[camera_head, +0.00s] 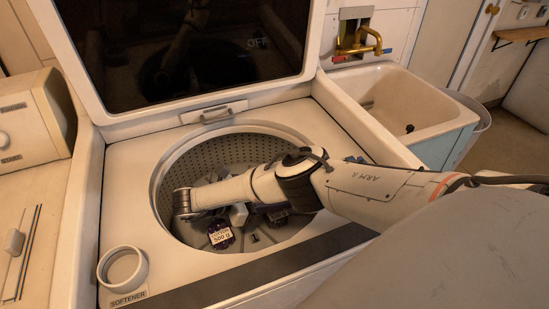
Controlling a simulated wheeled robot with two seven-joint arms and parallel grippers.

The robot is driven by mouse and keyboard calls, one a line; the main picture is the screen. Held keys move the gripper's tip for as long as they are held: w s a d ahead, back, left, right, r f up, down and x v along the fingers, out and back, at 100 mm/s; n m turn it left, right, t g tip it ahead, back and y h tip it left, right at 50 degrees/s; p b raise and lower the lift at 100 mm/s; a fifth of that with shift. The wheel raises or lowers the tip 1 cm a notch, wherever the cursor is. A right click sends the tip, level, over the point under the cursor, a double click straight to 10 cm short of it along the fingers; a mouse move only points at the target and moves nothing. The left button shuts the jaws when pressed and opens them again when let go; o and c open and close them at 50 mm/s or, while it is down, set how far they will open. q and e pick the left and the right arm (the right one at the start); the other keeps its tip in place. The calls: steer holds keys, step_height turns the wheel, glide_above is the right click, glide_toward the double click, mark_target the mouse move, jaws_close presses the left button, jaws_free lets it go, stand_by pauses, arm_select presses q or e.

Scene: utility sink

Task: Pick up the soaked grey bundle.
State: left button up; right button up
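My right arm reaches from the right over the open washer into its drum (205,165). The round grey joint at the arm's far end is low at the drum's left side. I cannot make out the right gripper's fingers or whether they hold anything. A purple bundle (220,235) with a pale tag reading "300 g" lies on the drum floor below the arm. A dark purplish bundle (278,217) lies to its right, partly hidden by the arm. A pale grey shape shows between them; I cannot tell whether it is the grey bundle. My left gripper is out of view.
The washer lid (200,94) stands open behind the drum. A round softener cup (122,268) is at the front left. A white utility sink (400,105) with a brass tap (358,42) stands at the right. The drum rim and arm limit the free room.

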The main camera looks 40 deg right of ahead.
steer(key=x, duration=0.4)
steer(key=shift+s+r, duration=0.1)
steer(key=shift+s, duration=0.15)
jaws_close()
steer(key=shift+r, duration=0.1)
